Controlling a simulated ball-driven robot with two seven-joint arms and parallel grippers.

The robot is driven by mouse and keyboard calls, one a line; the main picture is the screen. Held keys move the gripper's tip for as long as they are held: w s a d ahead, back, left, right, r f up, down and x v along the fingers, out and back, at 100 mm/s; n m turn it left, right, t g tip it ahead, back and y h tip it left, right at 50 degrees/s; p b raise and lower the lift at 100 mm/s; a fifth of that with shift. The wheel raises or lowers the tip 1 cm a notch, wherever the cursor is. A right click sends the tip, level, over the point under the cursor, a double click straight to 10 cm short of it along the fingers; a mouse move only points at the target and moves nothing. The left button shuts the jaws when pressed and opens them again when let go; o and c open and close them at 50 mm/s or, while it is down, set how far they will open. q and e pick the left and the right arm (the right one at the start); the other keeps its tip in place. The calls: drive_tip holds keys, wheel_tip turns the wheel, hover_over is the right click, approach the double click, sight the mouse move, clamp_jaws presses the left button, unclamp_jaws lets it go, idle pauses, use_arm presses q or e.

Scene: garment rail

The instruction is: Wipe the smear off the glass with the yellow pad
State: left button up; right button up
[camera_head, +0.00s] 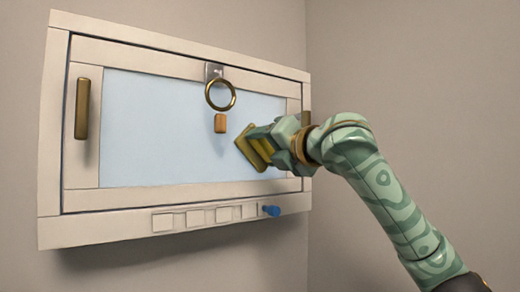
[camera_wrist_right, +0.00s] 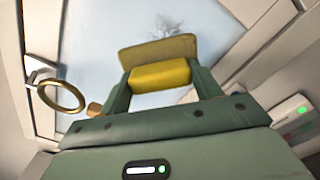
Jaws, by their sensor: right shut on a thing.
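The glass (camera_head: 150,130) is a pale blue pane set in a cream framed unit on the wall; it also fills the upper wrist view (camera_wrist_right: 90,30). A faint grey, branching smear (camera_wrist_right: 168,24) shows on the glass in the wrist view, just beyond the pad. In the head view I cannot make it out. My right gripper (camera_head: 270,143) is shut on the yellow pad (camera_head: 250,153), at the right part of the glass. In the wrist view the pad's yellow block (camera_wrist_right: 160,76) sits between both fingers. I cannot tell whether the pad touches the glass. My left gripper is not in view.
A brass ring (camera_head: 220,95) hangs from a bracket at the frame's top, with an orange tag (camera_head: 220,123) below, left of my gripper. A brass handle (camera_head: 82,108) is on the left frame. A blue knob (camera_head: 271,210) sticks out from the lower ledge (camera_head: 110,228).

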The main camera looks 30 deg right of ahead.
drive_tip(key=shift+d, duration=1)
drive_tip(key=shift+w+d, duration=0.25)
drive_tip(key=shift+d, duration=1)
drive_tip(key=shift+s+d+r, duration=0.1)
drive_tip(key=shift+d+r, duration=0.05)
drive_tip(key=shift+r, duration=0.05)
drive_tip(key=shift+c, duration=0.3)
drive_tip(key=shift+a+f, duration=0.25)
drive_tip(key=shift+a, duration=0.55)
drive_tip(key=shift+s+a, duration=0.2)
drive_tip(key=shift+a, duration=2.45)
drive_tip(key=shift+s+d, duration=0.2)
drive_tip(key=shift+s, duration=2.75)
drive_tip(key=shift+w, duration=0.1)
